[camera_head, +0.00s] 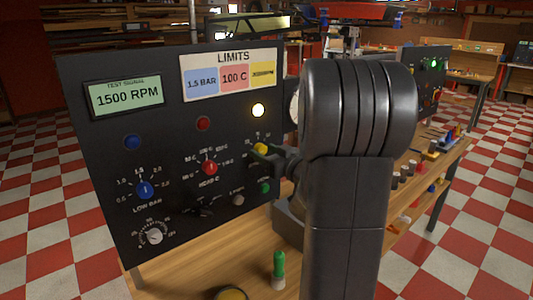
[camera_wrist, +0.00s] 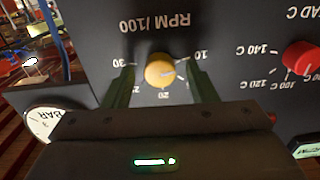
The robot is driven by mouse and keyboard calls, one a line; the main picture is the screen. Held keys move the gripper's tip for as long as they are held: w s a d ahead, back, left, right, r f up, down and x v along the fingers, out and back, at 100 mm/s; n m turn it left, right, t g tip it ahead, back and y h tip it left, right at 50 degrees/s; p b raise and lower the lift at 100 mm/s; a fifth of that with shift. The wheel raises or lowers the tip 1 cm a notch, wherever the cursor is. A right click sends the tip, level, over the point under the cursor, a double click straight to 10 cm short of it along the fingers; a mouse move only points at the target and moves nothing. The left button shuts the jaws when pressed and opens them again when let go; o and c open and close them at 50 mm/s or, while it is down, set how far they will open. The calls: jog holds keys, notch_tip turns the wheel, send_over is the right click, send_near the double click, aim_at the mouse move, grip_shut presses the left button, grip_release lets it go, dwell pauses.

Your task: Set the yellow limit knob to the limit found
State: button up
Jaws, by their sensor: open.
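The yellow limit knob (camera_head: 260,149) is on the black panel, under a lit yellow lamp (camera_head: 258,110). In the wrist view, which is upside down, the yellow knob (camera_wrist: 160,71) sits below the "RPM/100" label, with marks 10, 20 and 30 around it. Its pale pointer line seems to face right, between 10 and 20; I cannot read it exactly. My gripper (camera_wrist: 161,78) is open, one finger on each side of the knob with gaps visible. The test display (camera_head: 125,97) reads 1500 RPM. The limits card (camera_head: 231,74) shows 1.5 BAR, 100 C and a blurred yellow cell.
A red knob (camera_head: 210,168) and a blue knob (camera_head: 144,190) are left of the yellow one. The red knob (camera_wrist: 301,57) is right in the wrist view. A gauge (camera_wrist: 42,123) is near the panel edge. A green-topped object (camera_head: 279,268) stands on the wooden bench.

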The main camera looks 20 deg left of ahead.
jog(key=c, duration=1)
jog(key=shift+o, duration=0.2)
jog(key=shift+r+p, duration=0.1)
jog(key=shift+p, duration=0.25)
jog(key=shift+m+p, duration=0.55)
jog(key=shift+m, duration=0.25)
jog(key=m+p, duration=0.2)
jog(key=m, duration=0.1)
jog(key=shift+p, duration=0.3)
jog(key=m+p, duration=0.2)
jog(key=m, duration=0.3)
jog(key=shift+p, duration=0.35)
jog(key=o, duration=1)
jog(key=shift+c, duration=0.2)
